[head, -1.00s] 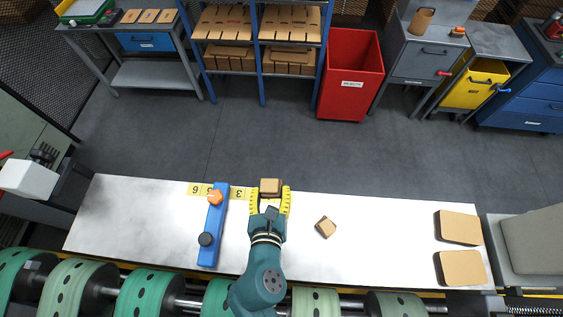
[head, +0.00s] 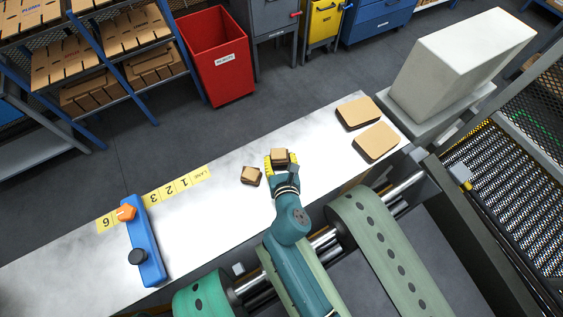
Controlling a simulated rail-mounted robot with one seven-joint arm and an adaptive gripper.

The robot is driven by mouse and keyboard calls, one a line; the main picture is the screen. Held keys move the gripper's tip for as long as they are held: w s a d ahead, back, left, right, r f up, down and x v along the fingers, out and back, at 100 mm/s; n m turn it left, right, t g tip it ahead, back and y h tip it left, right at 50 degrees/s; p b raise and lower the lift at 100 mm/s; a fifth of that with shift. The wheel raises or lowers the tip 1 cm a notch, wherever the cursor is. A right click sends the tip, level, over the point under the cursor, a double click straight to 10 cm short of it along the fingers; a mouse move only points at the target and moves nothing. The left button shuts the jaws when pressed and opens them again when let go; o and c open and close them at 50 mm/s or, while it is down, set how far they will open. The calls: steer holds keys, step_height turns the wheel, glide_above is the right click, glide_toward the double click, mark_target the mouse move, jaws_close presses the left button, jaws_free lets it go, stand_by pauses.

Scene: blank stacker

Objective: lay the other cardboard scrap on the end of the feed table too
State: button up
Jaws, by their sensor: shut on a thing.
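My gripper (head: 281,162) is shut on a small brown cardboard block (head: 279,154) above the white feed table (head: 205,225). A second small cardboard block (head: 250,175), slightly turned, rests on the table just left of my gripper. Two flat tan cardboard pieces with rounded corners lie at the right end of the table: a far one (head: 358,112) and a near one (head: 376,141). My gripper is left of both and apart from them. Its fingers partly cover the held block's sides. I cannot tell how high the block hangs.
A blue bar (head: 145,240) with an orange knob and a black knob lies across the table's left part, beside yellow number labels (head: 168,190). A pale block-shaped housing (head: 460,60) stands beyond the right end. Green rollers (head: 385,250) run along the near edge.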

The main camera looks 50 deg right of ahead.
steer(key=shift+f, duration=0.6)
steer(key=o, duration=0.5)
steer(key=shift+s+a+r, duration=0.1)
steer(key=shift+s+r, duration=0.05)
steer(key=shift+r, duration=0.1)
steer(key=p+v, duration=0.1)
steer(key=v, duration=1)
steer(key=shift+s+a+r, duration=0.15)
steer(key=shift+s+a, duration=0.05)
steer(key=shift+s, duration=0.1)
